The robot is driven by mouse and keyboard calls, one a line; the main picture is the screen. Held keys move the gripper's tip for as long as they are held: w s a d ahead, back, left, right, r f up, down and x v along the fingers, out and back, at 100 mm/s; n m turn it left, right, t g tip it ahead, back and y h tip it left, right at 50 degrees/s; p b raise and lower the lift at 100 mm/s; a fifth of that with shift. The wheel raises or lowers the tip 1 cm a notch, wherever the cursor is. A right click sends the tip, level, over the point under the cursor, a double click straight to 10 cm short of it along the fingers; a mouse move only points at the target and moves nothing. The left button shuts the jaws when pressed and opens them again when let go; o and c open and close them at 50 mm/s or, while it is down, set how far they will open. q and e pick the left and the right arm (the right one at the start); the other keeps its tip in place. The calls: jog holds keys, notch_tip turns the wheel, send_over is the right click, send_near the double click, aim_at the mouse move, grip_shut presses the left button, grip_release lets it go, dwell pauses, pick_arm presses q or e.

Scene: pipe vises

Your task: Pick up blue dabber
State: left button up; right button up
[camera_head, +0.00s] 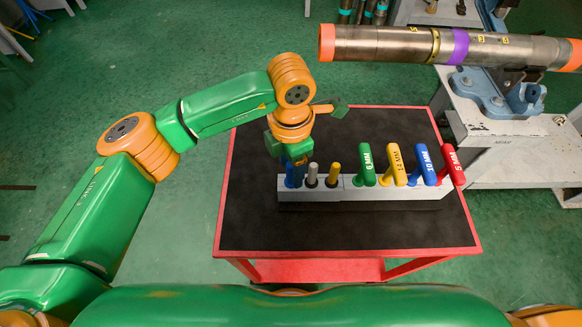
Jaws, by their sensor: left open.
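A white rack (345,190) stands on the black top of a red cart. At its left end is a small blue dabber (290,181), upright and partly hidden by my gripper. A grey dabber (312,173) and a yellow dabber (333,174) stand to its right. My left gripper (294,160) points down directly over the blue dabber, open, with its fingers at the dabber's upper part. I cannot tell whether the fingers touch it. My right gripper is not in view.
Green (366,160), yellow (397,162), blue (424,162) and red (453,162) T-handled tools fill the rack's right side. The cart (260,215) has free room in front of the rack. A large metal pipe (385,45) in a vise (497,92) lies behind, upper right.

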pick_arm(q)
jog(key=shift+f, duration=0.55)
jog(key=shift+w+f, duration=0.3)
grip_shut()
jog(key=shift+r, duration=0.15)
jog(key=shift+r, duration=0.3)
notch_tip(320, 180, up, 9)
jog(key=shift+r+b, duration=0.15)
jog(key=shift+b, duration=0.95)
